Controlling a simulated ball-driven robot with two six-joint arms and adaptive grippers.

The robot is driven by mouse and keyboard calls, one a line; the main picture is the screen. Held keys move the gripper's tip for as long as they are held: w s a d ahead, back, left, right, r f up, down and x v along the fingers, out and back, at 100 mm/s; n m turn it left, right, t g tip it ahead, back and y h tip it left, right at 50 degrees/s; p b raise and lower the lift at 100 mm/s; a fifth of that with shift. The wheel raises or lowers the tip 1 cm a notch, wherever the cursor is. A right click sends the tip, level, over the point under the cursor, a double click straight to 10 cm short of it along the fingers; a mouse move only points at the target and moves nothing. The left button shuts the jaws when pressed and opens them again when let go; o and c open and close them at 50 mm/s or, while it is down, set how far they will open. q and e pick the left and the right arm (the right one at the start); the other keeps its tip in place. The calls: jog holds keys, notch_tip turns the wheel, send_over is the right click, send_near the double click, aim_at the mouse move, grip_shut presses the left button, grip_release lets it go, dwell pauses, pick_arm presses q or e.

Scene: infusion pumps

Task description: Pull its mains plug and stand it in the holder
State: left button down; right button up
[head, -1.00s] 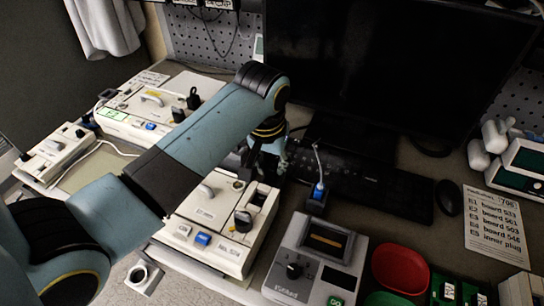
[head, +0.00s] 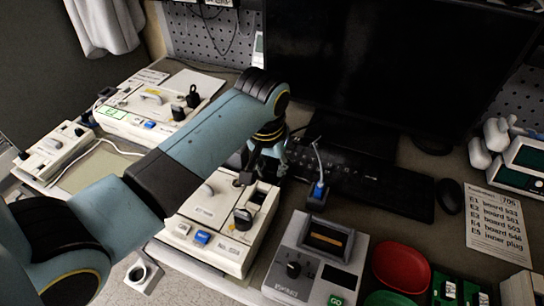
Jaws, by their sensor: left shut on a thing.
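My left gripper (head: 268,158) is above the back edge of the nearer cream pump (head: 206,210). It is shut on a small dark plug (head: 246,178), partly hidden by the fingers, at the pump's rear right; I cannot tell whether the plug is clear of the pump. The pump has a pale handle, a black knob (head: 243,219) and a blue button (head: 201,238). A white block with a round hole (head: 143,273), perhaps the holder, is at lower left. My right gripper is not in view.
Another cream pump (head: 150,112) stands at the back left. A dark block with a blue plug and cord (head: 317,194) stands before the keyboard (head: 375,182). A grey tester (head: 318,258), red bowl (head: 401,268) and monitor (head: 390,70) are to the right.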

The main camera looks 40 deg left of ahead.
pick_arm(q)
jog(key=shift+f, duration=0.15)
jog(key=c, duration=1)
grip_release()
jog(key=shift+c, duration=0.2)
notch_tip(320, 180, up, 3)
jog(key=shift+r+p, duration=0.1)
jog(key=shift+p, duration=0.95)
notch_tip(320, 180, up, 3)
jog(key=shift+f, duration=0.1)
jog(key=shift+r, duration=0.5)
